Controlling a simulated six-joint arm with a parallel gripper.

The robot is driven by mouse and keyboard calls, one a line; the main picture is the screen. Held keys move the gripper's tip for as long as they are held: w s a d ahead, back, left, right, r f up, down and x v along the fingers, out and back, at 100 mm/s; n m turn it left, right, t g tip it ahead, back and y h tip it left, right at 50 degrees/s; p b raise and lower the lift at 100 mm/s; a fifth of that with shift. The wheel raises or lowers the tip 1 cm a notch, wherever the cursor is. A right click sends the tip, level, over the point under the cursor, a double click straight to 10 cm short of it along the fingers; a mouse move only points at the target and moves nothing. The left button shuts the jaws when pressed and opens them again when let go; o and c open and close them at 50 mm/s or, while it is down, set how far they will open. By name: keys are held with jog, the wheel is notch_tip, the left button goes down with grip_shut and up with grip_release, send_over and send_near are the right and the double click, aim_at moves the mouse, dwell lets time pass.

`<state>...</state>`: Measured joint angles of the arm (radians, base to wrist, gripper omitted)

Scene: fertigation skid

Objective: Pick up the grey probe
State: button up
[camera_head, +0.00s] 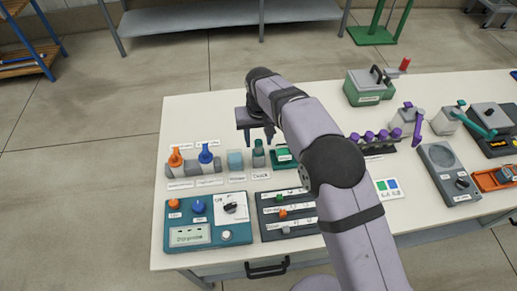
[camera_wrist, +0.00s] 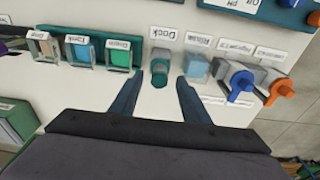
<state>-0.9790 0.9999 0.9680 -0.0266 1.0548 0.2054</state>
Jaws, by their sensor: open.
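My gripper (camera_head: 256,138) is open and empty above the back row of the white table; its two fingers (camera_wrist: 158,82) also show in the wrist view. Between and just beyond the fingertips stands a small upright grey-and-teal piece (camera_wrist: 159,68) by the label "Dock". In the head view this piece (camera_head: 258,158) is just below my gripper. It is the likeliest place of the grey probe, but I cannot tell the probe apart from its holder. No contact with the fingers shows.
A pale blue clear cup (camera_head: 235,159) stands beside the dock. Orange (camera_head: 175,157) and blue (camera_head: 206,154) valve handles are further left. Clear cups with coloured contents (camera_wrist: 119,54) stand on the dock's other side. A teal control panel (camera_head: 207,222) and a slider panel (camera_head: 287,213) lie in front.

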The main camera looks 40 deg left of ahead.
aim_at(258, 142)
jog(key=shift+w+a+f+p, duration=0.15)
jog(key=shift+f+p, duration=0.25)
jog(key=shift+f, duration=0.6)
jog(key=shift+w+a+f+p, duration=0.1)
jog(key=shift+f+p, duration=0.25)
jog(key=shift+f, duration=0.6)
grip_shut()
jog(key=shift+r, duration=0.15)
notch_tip(258, 142, up, 10)
jog(key=b, duration=0.3)
jog(key=shift+s+a+r+p, duration=0.2)
jog(key=shift+s+r+p, duration=0.25)
jog(key=shift+p, duration=0.25)
jog(key=s+a+f+p, duration=0.2)
jog(key=s+a+p, duration=0.2)
jog(key=p, duration=0.3)
jog(key=shift+s+a+p, duration=0.35)
jog(key=shift+s+a, duration=0.05)
jog(key=shift+a, duration=0.25)
